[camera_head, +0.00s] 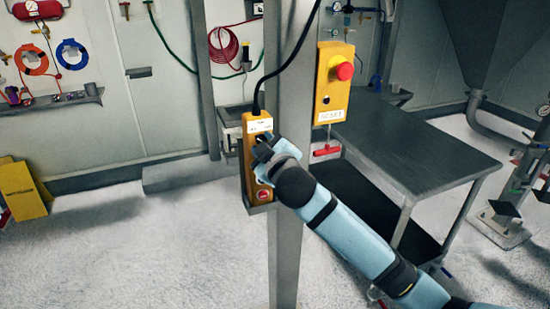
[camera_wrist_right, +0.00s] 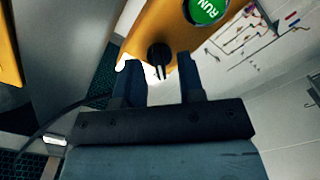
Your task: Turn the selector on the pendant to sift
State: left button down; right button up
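The yellow pendant (camera_head: 257,126) hangs on a black cable against the grey post. A red button (camera_head: 264,194) is at its lower end. My right gripper (camera_head: 264,145) is in front of the pendant's middle and hides the selector in the head view. In the right wrist view, the black selector knob (camera_wrist_right: 158,52) stands out from the pendant face (camera_wrist_right: 152,24). The right gripper (camera_wrist_right: 158,66) is open, one finger on each side of the knob, with visible gaps. I cannot tell how deep the fingertips reach. My left gripper is not in view.
A green RUN button (camera_wrist_right: 207,9) is beside the knob on the pendant. A yellow box with a red emergency button (camera_head: 344,71) is on the grey post (camera_head: 286,240), right of the pendant. A dark table (camera_head: 420,150) stands behind to the right.

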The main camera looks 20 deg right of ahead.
jog(key=s+b, duration=0.1)
jog(key=s, duration=1.2)
jog(key=shift+d, duration=0.2)
jog(key=s+a+f+m+g+y+p, duration=0.1)
jog(key=s+f+g+p, duration=0.1)
jog(key=f, duration=0.6)
jog(key=s+f+m+g+y+p, duration=0.1)
jog(key=s+f+g+p, duration=0.15)
jog(key=f, duration=0.55)
jog(key=s+f+m+g+p, duration=0.2)
jog(key=s+f+m+p, duration=0.2)
jog(key=s+f, duration=1.2)
jog(key=shift+s+d+f+m+y+p, duration=0.25)
jog(key=shift+d+f+m+y+p, duration=0.1)
jog(key=shift+d+f, duration=0.1)
